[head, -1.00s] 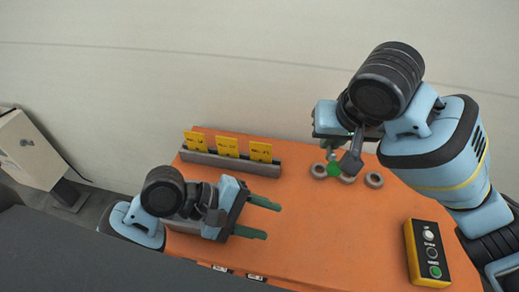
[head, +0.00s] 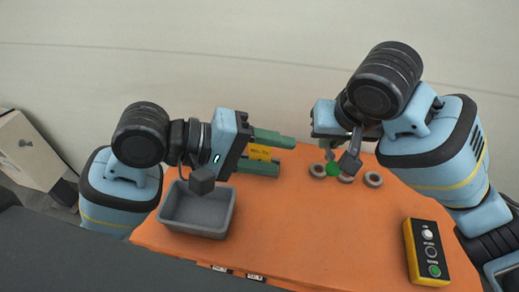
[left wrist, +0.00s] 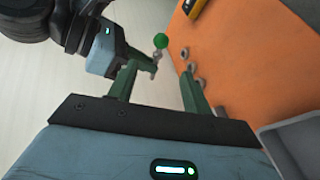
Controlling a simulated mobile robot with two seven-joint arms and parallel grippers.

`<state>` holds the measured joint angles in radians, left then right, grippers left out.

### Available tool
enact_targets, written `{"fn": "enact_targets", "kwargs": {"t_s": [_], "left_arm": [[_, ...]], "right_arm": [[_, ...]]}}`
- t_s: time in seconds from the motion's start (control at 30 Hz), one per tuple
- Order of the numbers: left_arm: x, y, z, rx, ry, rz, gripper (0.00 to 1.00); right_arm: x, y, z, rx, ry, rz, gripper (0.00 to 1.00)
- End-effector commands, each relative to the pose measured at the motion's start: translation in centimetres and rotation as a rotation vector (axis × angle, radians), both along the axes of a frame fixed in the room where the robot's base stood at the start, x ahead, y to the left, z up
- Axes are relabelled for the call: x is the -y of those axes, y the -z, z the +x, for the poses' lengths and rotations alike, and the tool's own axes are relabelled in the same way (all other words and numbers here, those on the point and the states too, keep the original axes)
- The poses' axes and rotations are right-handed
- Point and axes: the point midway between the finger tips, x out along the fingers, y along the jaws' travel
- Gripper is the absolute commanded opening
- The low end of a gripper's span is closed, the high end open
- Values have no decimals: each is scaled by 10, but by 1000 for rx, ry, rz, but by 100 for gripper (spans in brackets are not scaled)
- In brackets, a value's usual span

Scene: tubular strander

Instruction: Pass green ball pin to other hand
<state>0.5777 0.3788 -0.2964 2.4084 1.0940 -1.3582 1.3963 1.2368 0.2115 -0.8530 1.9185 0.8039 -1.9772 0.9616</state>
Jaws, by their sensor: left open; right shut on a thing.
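The green ball pin (head: 333,169) hangs from my right gripper (head: 331,142), green ball lowest in the head view. My right gripper is shut on its shank, which is mostly hidden in the head view. In the left wrist view the green ball (left wrist: 160,41) and a bit of grey shank show at the tip of the right gripper's fingers. My left gripper (head: 286,156) is open and empty, its green fingers pointing right toward the pin, with a gap between. In the left wrist view the pin appears beyond and between the left fingertips (left wrist: 158,72).
Several grey rings (head: 373,180) lie on the orange table (head: 310,230) under the pin. A grey bin (head: 197,231) stands at the table's left. Yellow cards (head: 259,152) in a rack are mostly behind my left gripper. A button box (head: 427,255) sits at right.

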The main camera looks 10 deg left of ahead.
Motion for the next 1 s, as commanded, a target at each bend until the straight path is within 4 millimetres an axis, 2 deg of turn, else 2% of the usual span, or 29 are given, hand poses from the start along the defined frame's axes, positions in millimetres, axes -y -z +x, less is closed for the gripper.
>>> {"fn": "enact_targets", "kwargs": {"t_s": [0.3, 0.5, 0.7, 1.0], "left_arm": [[47, 21, 19, -4, 3, -3, 49], [70, 32, 30, -2, 1, -1, 49], [83, 38, 35, 0, 1, -1, 49], [86, 39, 36, 1, 0, 0, 49]], "right_arm": [[0, 0, 0, 1, 0, 0, 0], [0, 0, 0, 1, 0, 0, 0], [0, 0, 0, 1, 0, 0, 0], [0, 0, 0, 1, 0, 0, 0]]}}
